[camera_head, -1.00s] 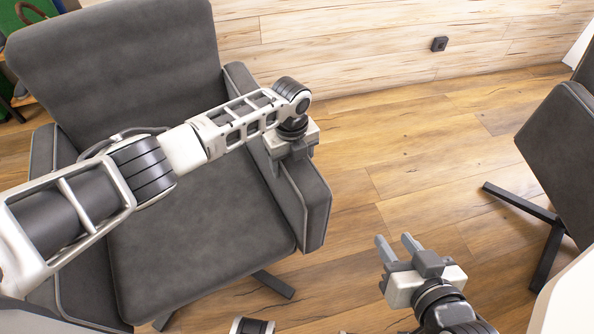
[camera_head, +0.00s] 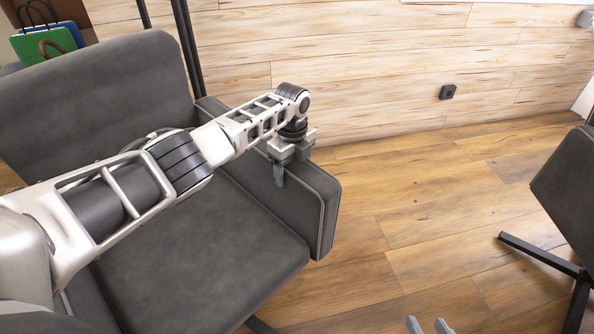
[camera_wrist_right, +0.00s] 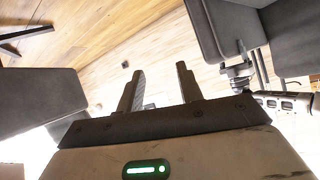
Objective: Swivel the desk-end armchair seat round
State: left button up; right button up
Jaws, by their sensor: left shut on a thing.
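The dark grey armchair (camera_head: 200,265) fills the left of the head view, with its backrest (camera_head: 90,95) at the upper left. My left gripper (camera_head: 281,172) is shut on the chair's right-hand armrest (camera_head: 315,195), with a finger down its inner side. My left arm crosses over the seat and hides part of it. My right gripper (camera_head: 428,325) shows only its fingertips at the bottom edge. In the right wrist view its fingers (camera_wrist_right: 160,85) stand apart and empty. The armchair also shows there at the upper right (camera_wrist_right: 228,25).
A second grey chair (camera_head: 570,190) with a dark cross base (camera_head: 545,255) stands at the right. The plank wall (camera_head: 340,60) with a small black socket (camera_head: 447,91) runs behind. Wooden floor (camera_head: 410,225) between the chairs is clear. Bags (camera_head: 45,42) are at the upper left.

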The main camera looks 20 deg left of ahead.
pick_arm(q)
jog(key=shift+w+a+r, duration=0.1)
jog(key=shift+w+r, duration=0.05)
jog(key=o, duration=1.4)
pick_arm(e)
jog(key=shift+r, duration=0.15)
pick_arm(q)
notch_tip(320, 180, up, 9)
jog(key=p, duration=0.2)
jog(key=shift+p, duration=0.35)
notch_tip(320, 180, up, 7)
jog(key=shift+f+p, duration=0.1)
jog(key=shift+p, duration=0.4)
pick_arm(e)
jog(key=shift+t, duration=0.5)
jog(key=r, duration=0.2)
jog(key=d+r, duration=0.1)
jog(key=r, duration=0.2)
